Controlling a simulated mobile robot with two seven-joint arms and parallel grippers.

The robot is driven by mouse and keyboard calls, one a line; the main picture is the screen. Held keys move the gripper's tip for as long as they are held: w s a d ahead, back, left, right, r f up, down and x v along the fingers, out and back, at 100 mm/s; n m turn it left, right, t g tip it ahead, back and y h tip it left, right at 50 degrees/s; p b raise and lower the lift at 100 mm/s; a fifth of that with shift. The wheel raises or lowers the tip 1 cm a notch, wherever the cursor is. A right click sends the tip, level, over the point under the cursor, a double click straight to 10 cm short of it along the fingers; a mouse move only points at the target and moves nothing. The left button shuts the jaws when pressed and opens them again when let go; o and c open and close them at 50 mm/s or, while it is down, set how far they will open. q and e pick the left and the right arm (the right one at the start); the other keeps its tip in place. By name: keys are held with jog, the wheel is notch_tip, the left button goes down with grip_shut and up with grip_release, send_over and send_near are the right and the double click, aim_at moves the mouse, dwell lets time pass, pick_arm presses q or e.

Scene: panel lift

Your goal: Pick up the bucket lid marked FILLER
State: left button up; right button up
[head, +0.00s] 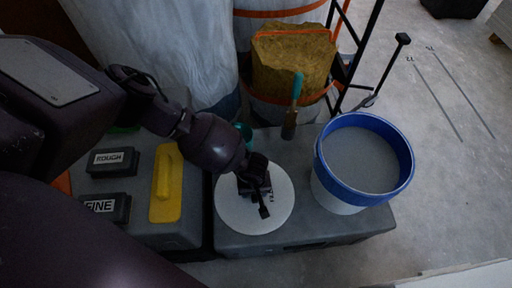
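A round white lid (235,217) lies flat on the grey box top, left of the bucket. A small dark mark shows near its middle, but the gripper covers most of it, and I cannot read it as FILLER. My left gripper (260,197) is directly over the lid's middle, low and close to or touching it. Its dark fingers blend with a dark part beneath, so I cannot tell whether they grip anything. A bucket (365,160) with a blue rim, holding grey material, stands open to the right. My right gripper is not in view.
Blocks marked ROUGH (113,162) and FINE (106,207) and a yellow-handled tool (166,184) lie on the left box. A teal-handled tool (296,92) stands behind the lid. Wrapped rolls (165,50) and a yellow-brown block (292,62) crowd the back.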

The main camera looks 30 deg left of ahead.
pick_arm(q)
jog(key=shift+w, duration=0.1)
grip_shut()
jog(key=shift+r, duration=0.1)
dwell(0.3)
